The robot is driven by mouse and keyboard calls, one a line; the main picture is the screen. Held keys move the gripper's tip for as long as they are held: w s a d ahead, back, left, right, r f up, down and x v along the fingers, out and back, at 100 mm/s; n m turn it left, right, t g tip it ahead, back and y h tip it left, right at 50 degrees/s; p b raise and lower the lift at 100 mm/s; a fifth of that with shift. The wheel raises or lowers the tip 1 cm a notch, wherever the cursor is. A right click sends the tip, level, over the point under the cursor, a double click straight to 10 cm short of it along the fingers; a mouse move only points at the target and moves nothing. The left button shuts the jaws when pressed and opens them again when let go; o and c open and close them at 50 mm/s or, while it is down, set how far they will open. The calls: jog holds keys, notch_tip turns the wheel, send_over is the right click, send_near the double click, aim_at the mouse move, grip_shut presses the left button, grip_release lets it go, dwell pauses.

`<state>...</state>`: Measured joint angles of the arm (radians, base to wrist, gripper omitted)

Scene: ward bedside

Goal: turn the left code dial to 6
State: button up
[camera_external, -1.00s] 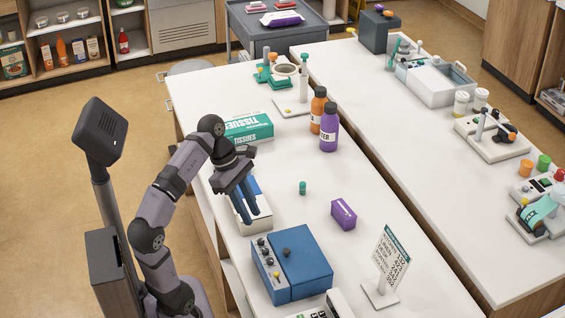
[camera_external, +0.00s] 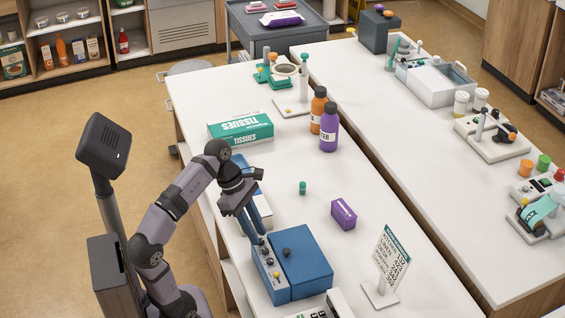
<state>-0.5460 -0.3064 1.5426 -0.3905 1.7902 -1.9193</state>
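The blue box (camera_external: 305,262) stands on the near part of the white table, with a lighter blue panel (camera_external: 264,277) along its left side. A row of small dark dials (camera_external: 270,262) and a yellow button (camera_external: 277,274) sit on this panel. The left code dial appears to be the far one of the row, partly hidden by my fingers. Contact, finger opening and the dial's number are too small to tell.
A white and blue box (camera_external: 262,208) lies behind my gripper. A tissue box (camera_external: 240,128), a small green bottle (camera_external: 302,187), a purple box (camera_external: 344,214) and a sign on a stand (camera_external: 388,265) are also on the table. Its middle is mostly clear.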

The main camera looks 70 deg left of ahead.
jog(key=shift+w+d+f, duration=0.1)
jog(key=shift+d+f, duration=0.05)
jog(key=shift+f, duration=0.25)
grip_shut()
jog(key=shift+r, duration=0.1)
